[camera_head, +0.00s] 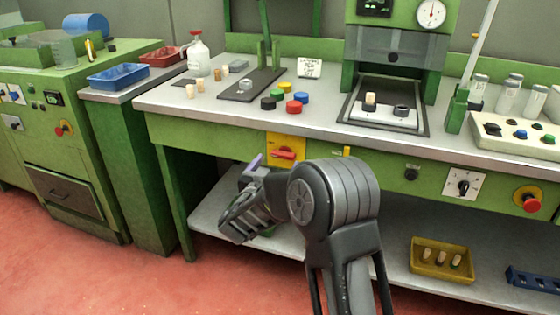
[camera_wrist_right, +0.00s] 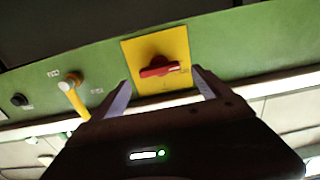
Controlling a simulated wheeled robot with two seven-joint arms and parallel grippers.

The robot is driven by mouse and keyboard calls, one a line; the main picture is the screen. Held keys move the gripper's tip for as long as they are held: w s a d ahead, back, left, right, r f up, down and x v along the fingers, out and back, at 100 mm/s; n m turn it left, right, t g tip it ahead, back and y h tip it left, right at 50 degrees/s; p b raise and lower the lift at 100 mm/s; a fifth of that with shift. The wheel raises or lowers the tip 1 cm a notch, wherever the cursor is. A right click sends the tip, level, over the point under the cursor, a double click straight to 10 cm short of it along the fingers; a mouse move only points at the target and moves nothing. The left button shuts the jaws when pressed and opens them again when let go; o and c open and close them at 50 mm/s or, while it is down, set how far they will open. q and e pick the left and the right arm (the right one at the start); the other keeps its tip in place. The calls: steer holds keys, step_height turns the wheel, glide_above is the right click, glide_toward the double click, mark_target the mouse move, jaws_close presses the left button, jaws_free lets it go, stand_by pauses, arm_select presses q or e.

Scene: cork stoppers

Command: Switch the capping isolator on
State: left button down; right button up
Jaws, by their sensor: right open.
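The isolator is a yellow plate (camera_head: 287,141) with a red rotary handle (camera_head: 283,155), set in the bench's green front panel. In the right wrist view the yellow plate (camera_wrist_right: 135,50) and the red handle (camera_wrist_right: 158,68) lie just beyond my fingertips, and the handle lies roughly across the plate. My right gripper (camera_head: 250,168) is just left of and below the plate in the head view. In the wrist view the right gripper (camera_wrist_right: 162,80) is open, its two fingers spread wide on either side of the handle, with nothing between them. My left gripper is out of view.
A yellow lever (camera_head: 346,152), a black knob (camera_head: 411,174), a black rotary switch (camera_head: 463,186) and a red mushroom button (camera_head: 527,199) sit further right along the panel. The lower shelf (camera_head: 390,262) runs underneath. Coloured caps and stoppers stand on the benchtop above.

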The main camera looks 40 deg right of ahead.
mark_target(282, 156)
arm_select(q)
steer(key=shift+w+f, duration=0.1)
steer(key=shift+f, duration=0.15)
arm_select(e)
steer(key=shift+x, duration=1.7)
steer(key=shift+c, duration=0.2)
steer(key=c, duration=1.3)
